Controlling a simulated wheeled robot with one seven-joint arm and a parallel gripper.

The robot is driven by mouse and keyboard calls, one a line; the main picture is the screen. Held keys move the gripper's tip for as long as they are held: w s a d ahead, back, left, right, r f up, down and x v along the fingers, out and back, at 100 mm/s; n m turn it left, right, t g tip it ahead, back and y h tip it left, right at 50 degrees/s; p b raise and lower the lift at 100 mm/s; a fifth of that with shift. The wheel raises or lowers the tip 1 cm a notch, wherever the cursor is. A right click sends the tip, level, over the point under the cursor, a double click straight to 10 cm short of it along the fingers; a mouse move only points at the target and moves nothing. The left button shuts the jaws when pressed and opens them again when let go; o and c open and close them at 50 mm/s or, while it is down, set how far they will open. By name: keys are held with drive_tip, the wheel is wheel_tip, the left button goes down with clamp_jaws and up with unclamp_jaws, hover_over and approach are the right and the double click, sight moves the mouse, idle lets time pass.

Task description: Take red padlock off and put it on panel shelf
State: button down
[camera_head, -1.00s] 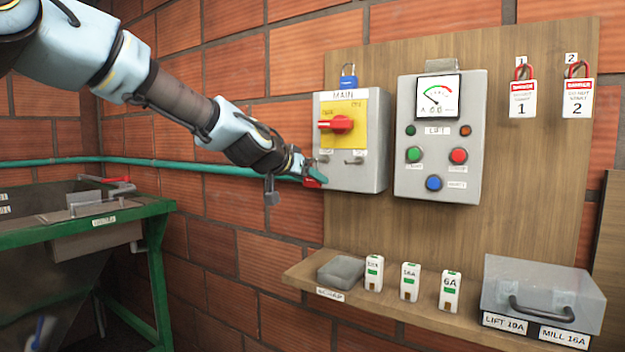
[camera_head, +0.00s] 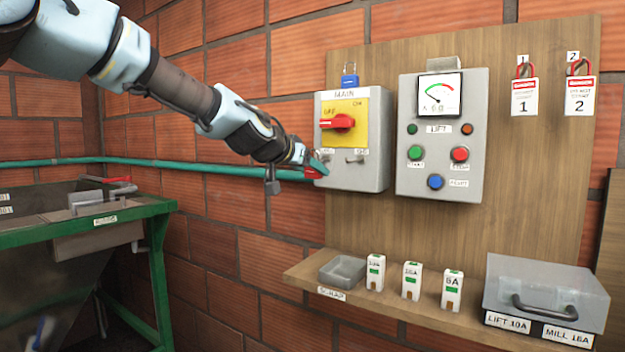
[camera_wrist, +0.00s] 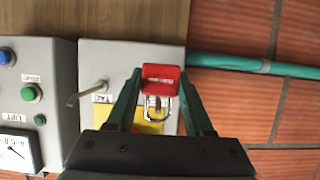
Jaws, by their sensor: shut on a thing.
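The red padlock (camera_wrist: 160,78) is between the fingertips of my gripper (camera_wrist: 160,84) in the wrist view, with its metal shackle towards the grey MAIN switch box. My gripper (camera_head: 316,167) is shut on it; in the head view the padlock (camera_head: 311,173) shows as a small red patch at the box's lower left edge. I cannot tell whether the shackle is through a hook. The MAIN box (camera_head: 365,178) has a red rotary switch (camera_head: 338,123) on a yellow plate, and small hooks below. The wooden panel shelf (camera_head: 388,302) runs along the panel's lower part.
The shelf holds a grey tray (camera_head: 342,271), several white breakers (camera_head: 411,281) and a grey case (camera_head: 545,290). Bare shelf shows along the front and between the items. The lift control box (camera_head: 438,185) is right of MAIN. Two red tagged padlocks hang at upper right. A green-framed hopper (camera_head: 90,235) stands left.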

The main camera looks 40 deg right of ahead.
drive_tip(key=s+a+p, duration=0.2)
drive_tip(key=a+p, duration=0.6)
drive_tip(key=a, duration=0.1)
drive_tip(key=s+a+p, duration=0.3)
drive_tip(key=a+p, duration=0.4)
drive_tip(key=a, duration=0.1)
drive_tip(key=w+a+f+n+t+y+b, duration=0.3)
drive_tip(key=w+a+f+n+t+y, duration=0.45)
drive_tip(key=w+a+f, duration=1.2)
drive_tip(key=w+a+f+n+y, duration=0.1)
drive_tip(key=a+f+n+y, duration=0.1)
drive_tip(key=a+f, duration=0.3)
drive_tip(key=w+a+f+n+t+y+b, duration=0.1)
drive_tip(key=a+f+n, duration=0.2)
drive_tip(key=a, duration=0.9)
drive_tip(key=w+a+f+n+t+y+b, duration=0.1)
drive_tip(key=a+f+n+y, duration=0.1)
drive_tip(key=a+f, duration=0.6)
drive_tip(key=shift+a+f+y, duration=0.25)
drive_tip(key=shift+f+y, duration=0.1)
drive_tip(key=shift+f, duration=0.05)
